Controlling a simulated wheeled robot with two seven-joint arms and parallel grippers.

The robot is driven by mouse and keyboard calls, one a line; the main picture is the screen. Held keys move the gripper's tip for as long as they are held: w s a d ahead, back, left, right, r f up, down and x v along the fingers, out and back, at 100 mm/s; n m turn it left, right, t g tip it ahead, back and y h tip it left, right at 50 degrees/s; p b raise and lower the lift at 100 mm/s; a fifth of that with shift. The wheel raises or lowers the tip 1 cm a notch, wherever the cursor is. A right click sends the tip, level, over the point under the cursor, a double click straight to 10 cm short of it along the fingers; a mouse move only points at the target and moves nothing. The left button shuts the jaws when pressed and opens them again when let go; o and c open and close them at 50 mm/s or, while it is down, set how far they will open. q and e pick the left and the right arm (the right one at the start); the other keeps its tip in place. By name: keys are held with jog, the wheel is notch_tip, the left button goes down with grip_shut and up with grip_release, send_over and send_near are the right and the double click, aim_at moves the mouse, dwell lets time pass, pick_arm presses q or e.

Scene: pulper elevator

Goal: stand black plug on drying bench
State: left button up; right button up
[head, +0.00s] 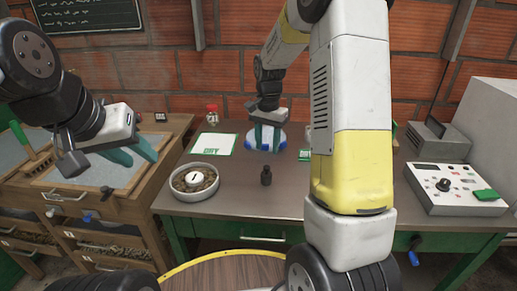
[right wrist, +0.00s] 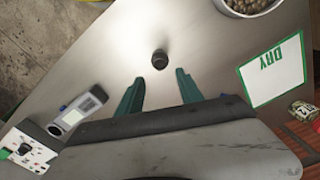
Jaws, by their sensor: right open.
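The black plug (head: 266,175) stands upright on the grey metal top of the bench (head: 235,207), right of a bowl. In the right wrist view the plug (right wrist: 159,60) shows from above, just beyond the gap between the fingertips. My right gripper (head: 266,138) is open and empty, behind the plug in the head view and apart from it. Its green fingers (right wrist: 160,82) are spread in the right wrist view. My left gripper (head: 140,155) hangs over the wooden trays at the left. Its green fingers look parted, with nothing visible between them.
A bowl of beans (head: 194,182) with a number tag stands left of the plug. A green-framed DRY card (head: 212,144) lies behind it. A blue-white round object (head: 278,140) is partly hidden by my right gripper. A control box (head: 455,187) stands at the right.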

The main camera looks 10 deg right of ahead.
jog(key=s+r+n+t+y, duration=0.2)
jog(key=s+r+n+t, duration=0.15)
jog(key=s+r, duration=1.05)
jog(key=s+a+r+n+t, duration=0.2)
jog(key=s+n, duration=0.2)
jog(key=s, duration=0.6)
jog(key=shift+s+a+r+n+t, duration=0.15)
jog(key=shift+s+n+t, duration=0.05)
jog(key=shift+n+t, duration=0.15)
